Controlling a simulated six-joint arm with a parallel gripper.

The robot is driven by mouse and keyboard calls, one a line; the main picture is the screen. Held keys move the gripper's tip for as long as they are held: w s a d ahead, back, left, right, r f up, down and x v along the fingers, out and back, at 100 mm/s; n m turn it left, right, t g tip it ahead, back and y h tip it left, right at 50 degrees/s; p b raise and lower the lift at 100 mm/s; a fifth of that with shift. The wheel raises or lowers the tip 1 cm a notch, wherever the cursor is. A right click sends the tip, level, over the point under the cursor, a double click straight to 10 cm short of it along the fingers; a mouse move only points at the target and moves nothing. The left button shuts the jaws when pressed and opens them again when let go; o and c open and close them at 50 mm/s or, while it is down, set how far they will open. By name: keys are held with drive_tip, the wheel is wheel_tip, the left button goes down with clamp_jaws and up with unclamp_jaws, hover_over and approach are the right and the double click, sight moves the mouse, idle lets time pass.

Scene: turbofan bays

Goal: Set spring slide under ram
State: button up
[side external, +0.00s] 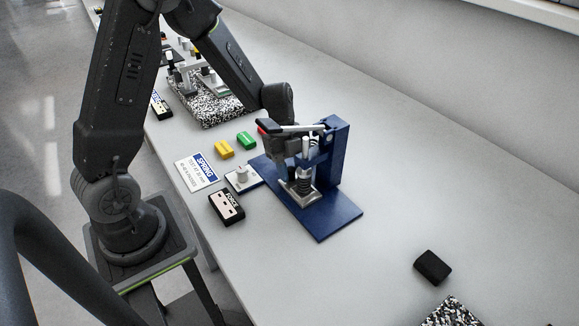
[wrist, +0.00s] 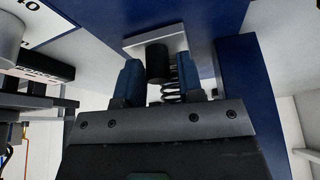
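The spring slide, a silver plate (side external: 301,194) with a coil spring (side external: 303,184) on it, sits on the blue press base (side external: 327,219). The spring appears in line below the silver ram (side external: 307,150); exact centring cannot be told. My gripper (side external: 290,162) is low at the left side of the press, its tips partly hidden there. In the wrist view, the two blue-grey fingers of my gripper (wrist: 159,80) flank a black post (wrist: 157,63) and the spring (wrist: 169,94). A narrow gap shows between the post and the right finger. The silver plate (wrist: 150,44) lies beyond.
A black block (side external: 432,267) lies at front right. Table right of the press is clear.

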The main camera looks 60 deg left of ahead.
drive_tip(key=shift+o, duration=1.2)
drive_tip(key=shift+a, duration=0.1)
drive_tip(key=shift+r, duration=0.1)
drive_tip(key=s+v, duration=0.1)
drive_tip(key=v, duration=1.2)
drive_tip(key=shift+w+r, duration=0.35)
drive_tip(key=shift+w, duration=0.1)
